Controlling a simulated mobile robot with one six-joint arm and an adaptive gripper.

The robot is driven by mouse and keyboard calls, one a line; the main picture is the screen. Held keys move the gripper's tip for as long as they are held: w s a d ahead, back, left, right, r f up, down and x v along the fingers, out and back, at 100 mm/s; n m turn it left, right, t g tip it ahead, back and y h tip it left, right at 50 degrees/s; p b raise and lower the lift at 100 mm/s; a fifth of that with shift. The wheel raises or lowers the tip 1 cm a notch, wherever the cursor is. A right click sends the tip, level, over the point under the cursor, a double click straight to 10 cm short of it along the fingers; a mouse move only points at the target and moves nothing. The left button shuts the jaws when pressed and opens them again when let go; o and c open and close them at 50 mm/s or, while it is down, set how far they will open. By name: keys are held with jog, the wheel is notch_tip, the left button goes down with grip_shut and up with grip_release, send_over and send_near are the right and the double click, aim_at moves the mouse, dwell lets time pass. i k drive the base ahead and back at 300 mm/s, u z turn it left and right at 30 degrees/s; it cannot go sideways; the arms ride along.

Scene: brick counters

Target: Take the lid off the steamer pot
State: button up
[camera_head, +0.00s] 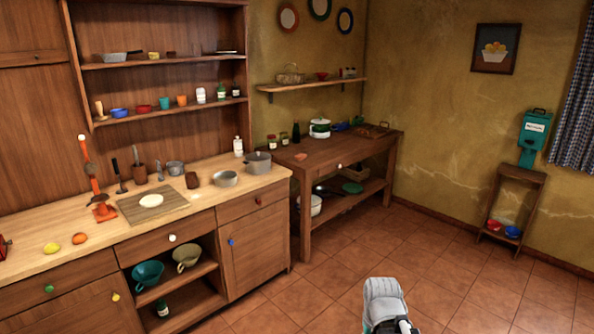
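Two lidded pots are in view, and I cannot tell for certain which is the steamer pot. A white pot with a green band (320,128) stands upright on the dark wooden side table, with its lid seemingly on. A grey pot (258,162) with a lid and knob stands at the right end of the light counter. Part of my own arm (385,300) shows at the bottom edge, well in front of both pots and apart from them. My gripper's fingers are not visible.
The side table (345,150) also holds jars, a dark bottle (296,132) and a wooden tray (372,131). An open grey pan (225,179) sits left of the grey pot. A small stand (511,203) is at right. The tiled floor (350,250) between is clear.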

aim_at(257, 157)
jog(key=u, duration=0.1)
jog(key=i, duration=2.05)
jog(key=u, duration=0.2)
jog(key=i, duration=1.45)
jog(key=u, duration=0.1)
